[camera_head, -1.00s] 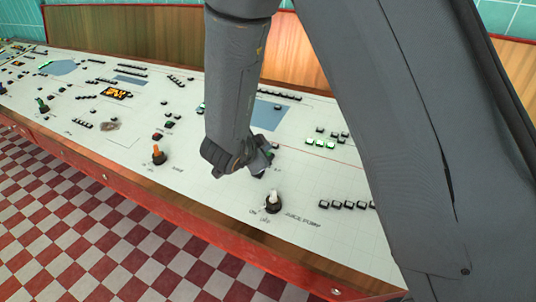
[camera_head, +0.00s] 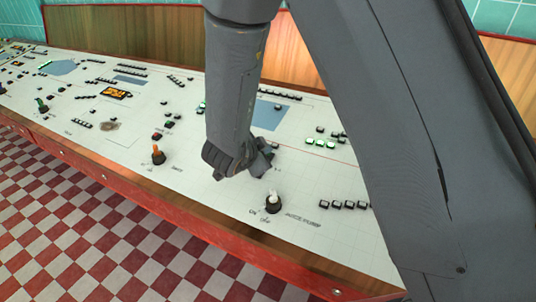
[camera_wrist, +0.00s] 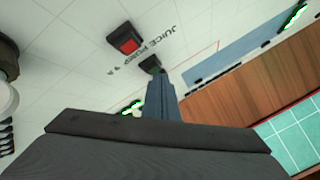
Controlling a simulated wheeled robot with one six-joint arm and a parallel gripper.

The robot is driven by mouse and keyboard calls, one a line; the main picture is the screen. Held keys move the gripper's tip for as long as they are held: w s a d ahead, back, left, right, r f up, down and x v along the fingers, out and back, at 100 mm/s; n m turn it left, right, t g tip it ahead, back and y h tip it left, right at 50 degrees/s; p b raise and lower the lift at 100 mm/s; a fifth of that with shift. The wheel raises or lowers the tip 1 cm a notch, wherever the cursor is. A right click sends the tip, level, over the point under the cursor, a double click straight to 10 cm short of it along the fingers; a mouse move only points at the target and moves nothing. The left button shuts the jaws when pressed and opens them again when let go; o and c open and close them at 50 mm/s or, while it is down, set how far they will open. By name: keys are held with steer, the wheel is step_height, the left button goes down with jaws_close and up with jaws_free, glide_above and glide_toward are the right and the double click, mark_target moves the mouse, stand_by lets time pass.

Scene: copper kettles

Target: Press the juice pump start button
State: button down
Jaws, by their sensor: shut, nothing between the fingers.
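My gripper (camera_wrist: 159,92) is shut and empty, pointing down at the white control panel (camera_head: 215,200). In the wrist view its tip covers part of a black-framed button (camera_wrist: 149,62) with a little green showing. I cannot tell whether the tip touches it. A red button in a black frame (camera_wrist: 125,42) stands beyond it, up and to the left. The printed label "JUICE PUMP" runs beside the two buttons. In the head view my gripper (camera_head: 266,160) is low over the panel and hides the buttons under it.
A white-topped knob (camera_head: 272,202) with a juice pump label stands in front of my gripper. Black buttons (camera_head: 344,205) line up at right, with lit green ones (camera_head: 319,142) behind. A wooden backboard (camera_head: 285,55) rises behind the panel.

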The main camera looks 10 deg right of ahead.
steer(key=shift+f, duration=0.2)
stand_by(0.5)
steer(key=shift+s+a+r+p, duration=0.1)
steer(key=shift+r+p, duration=0.65)
steer(key=shift+r, duration=0.1)
steer(key=r+p, duration=0.3)
steer(key=s+r+p, duration=0.1)
steer(key=shift+a+r+p, duration=0.25)
steer(key=shift+r+p, duration=0.15)
steer(key=shift+w, duration=0.1)
